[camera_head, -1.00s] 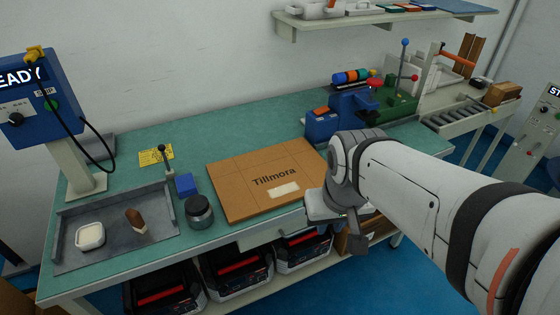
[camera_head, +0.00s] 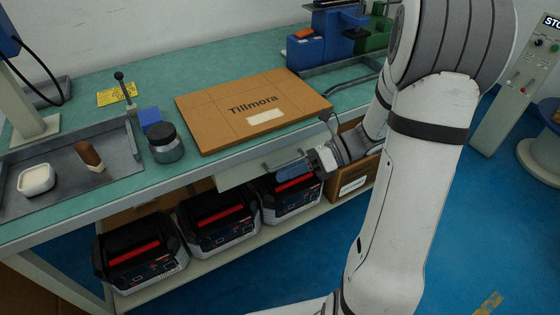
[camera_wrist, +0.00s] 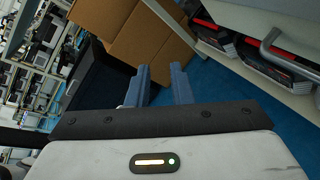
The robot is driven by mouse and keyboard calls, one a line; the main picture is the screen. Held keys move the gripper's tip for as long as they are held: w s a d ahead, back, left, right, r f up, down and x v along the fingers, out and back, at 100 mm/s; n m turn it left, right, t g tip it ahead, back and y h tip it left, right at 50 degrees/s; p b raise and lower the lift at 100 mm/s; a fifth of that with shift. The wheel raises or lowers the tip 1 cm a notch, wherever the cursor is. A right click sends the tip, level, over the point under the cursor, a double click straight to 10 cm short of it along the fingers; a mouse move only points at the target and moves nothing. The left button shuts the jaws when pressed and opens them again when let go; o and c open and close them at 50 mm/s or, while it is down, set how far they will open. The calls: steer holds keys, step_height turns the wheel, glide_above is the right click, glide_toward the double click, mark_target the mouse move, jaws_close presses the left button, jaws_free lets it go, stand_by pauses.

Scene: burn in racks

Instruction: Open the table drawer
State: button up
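The table drawer (camera_head: 240,173) is a pale grey front under the front edge of the green-topped table (camera_head: 95,199). It looks shut, but my gripper and the steep view partly hide it. Its grey bar handle (camera_wrist: 282,50) shows at the right of the wrist view, to the right of my fingers and apart from them. My gripper (camera_head: 293,172) is in front of the drawer's right part in the head view. In the wrist view its two blue fingers (camera_wrist: 160,88) stand apart with nothing between them.
A cardboard box (camera_head: 250,108) marked Tillmora lies on the table above the drawer. Several black-and-red cases (camera_head: 221,219) stand on the lower shelf, with a brown box (camera_head: 350,185) at their right. The blue floor (camera_head: 480,230) at the right is mostly clear.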

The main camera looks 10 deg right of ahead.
mark_target(287, 163)
steer(key=w+d+f+m+t+y+b, duration=0.3)
steer(key=w+d+f+m+t+b, duration=0.45)
steer(key=f+m, duration=0.5)
steer(key=shift+m+t, duration=0.75)
steer(key=shift+t, duration=0.1)
steer(key=w+a, duration=0.1)
steer(key=w+a+r, duration=0.1)
steer(key=w+a, duration=0.1)
steer(key=w+a+r, duration=0.1)
steer(key=a, duration=0.1)
steer(key=shift+w+r, duration=0.15)
steer(key=shift+r, duration=0.05)
steer(key=shift+c, duration=0.3)
jaws_close()
